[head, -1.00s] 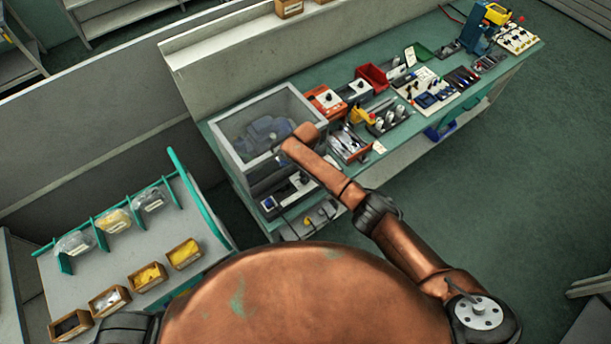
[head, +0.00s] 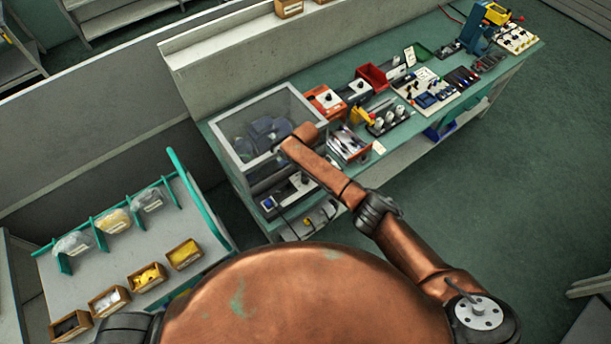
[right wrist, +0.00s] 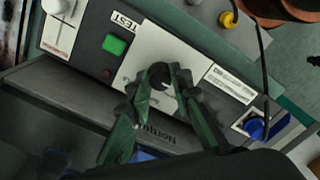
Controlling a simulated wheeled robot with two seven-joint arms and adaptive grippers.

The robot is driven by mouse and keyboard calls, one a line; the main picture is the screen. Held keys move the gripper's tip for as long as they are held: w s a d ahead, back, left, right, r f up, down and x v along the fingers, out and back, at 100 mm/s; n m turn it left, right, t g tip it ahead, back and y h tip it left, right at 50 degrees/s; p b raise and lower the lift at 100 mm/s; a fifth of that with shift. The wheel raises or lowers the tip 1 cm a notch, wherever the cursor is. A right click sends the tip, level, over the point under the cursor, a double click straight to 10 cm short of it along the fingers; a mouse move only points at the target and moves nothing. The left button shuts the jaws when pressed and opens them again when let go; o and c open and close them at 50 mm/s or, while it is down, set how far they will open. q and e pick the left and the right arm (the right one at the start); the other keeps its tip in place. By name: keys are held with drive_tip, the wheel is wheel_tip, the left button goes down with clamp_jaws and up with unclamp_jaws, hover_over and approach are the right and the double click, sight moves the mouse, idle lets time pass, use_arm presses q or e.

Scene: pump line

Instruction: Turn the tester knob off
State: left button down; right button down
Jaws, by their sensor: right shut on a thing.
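The tester (head: 283,197) is a dark box with a pale front panel, at the near left end of the bench in the head view. In the right wrist view its panel (right wrist: 186,58) carries a TEST label, a green button (right wrist: 114,45) and a round black knob (right wrist: 159,72). My right gripper (right wrist: 162,80) has its two dark green fingers on either side of the knob, shut on it. The knob's pointer direction cannot be made out. My left gripper is not in view.
A clear-sided box (head: 226,148) with a grey pump-like part stands right behind the tester. A blue knob (right wrist: 256,128) and a black cable are near the panel's right end. Trays and tools fill the bench further right. A rack with small bins (head: 205,285) stands left.

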drive_tip(key=c, duration=1.7)
unclamp_jaws()
drive_tip(key=shift+c, duration=0.2)
wheel_tip(320, 180, up, 12)
